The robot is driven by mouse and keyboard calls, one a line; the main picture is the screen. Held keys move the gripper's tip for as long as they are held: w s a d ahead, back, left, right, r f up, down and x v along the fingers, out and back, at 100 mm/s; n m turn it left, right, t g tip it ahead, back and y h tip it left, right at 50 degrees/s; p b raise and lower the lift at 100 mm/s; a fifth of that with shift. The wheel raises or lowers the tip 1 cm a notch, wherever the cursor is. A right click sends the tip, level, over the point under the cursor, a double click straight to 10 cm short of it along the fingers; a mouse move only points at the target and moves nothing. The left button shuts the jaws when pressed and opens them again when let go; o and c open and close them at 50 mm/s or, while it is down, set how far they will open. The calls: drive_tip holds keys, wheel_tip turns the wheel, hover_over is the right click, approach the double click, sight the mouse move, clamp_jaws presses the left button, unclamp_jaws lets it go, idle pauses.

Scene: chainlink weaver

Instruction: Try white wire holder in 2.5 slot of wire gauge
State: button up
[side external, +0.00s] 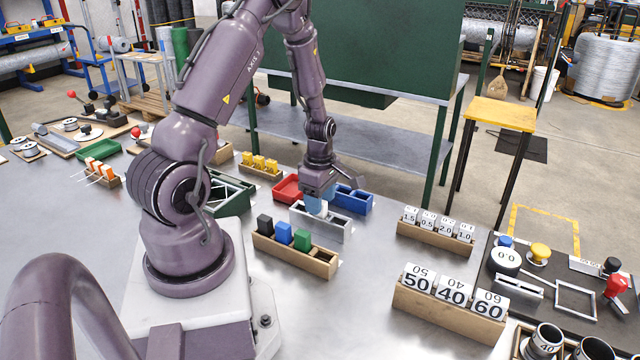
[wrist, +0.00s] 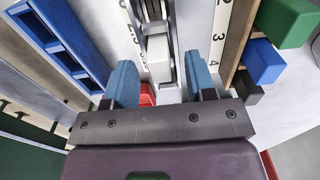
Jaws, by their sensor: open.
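My gripper (side external: 316,203) is open, its two blue fingertips pointing down over a grey metal tray (side external: 333,232). In the wrist view the fingers (wrist: 160,84) stand apart, with a white block (wrist: 158,52) in the metal channel just beyond and between them. The block appears to be the white wire holder; no wire on it can be made out. A strip with small marks (wrist: 132,38) runs along the left of the channel. The metal tray may be the wire gauge, but I cannot read a 2.5 mark. The fingers hide part of the tray in the side view.
A wooden rack (side external: 262,243) with black, blue and green blocks stands in front of the tray. A red bin (side external: 287,188) and a blue bin (side external: 352,199) are close behind. Number-block racks (side external: 435,238) stand to the right. Bare table lies between them.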

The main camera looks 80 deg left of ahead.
wheel_tip(320, 180, up, 13)
drive_tip(key=shift+f, duration=0.2)
idle(0.5)
drive_tip(key=s+d+r+m+t, duration=0.2)
drive_tip(key=d+r+m, duration=0.6)
drive_tip(key=d+m, duration=0.3)
drive_tip(key=s+d+r+m+t, duration=0.3)
drive_tip(key=d+r+m, duration=0.5)
drive_tip(key=d+m, duration=0.4)
drive_tip(key=m, duration=0.4)
drive_tip(key=shift+s+d+t, duration=0.25)
drive_tip(key=shift+s+t, duration=0.05)
drive_tip(key=shift+s, duration=0.05)
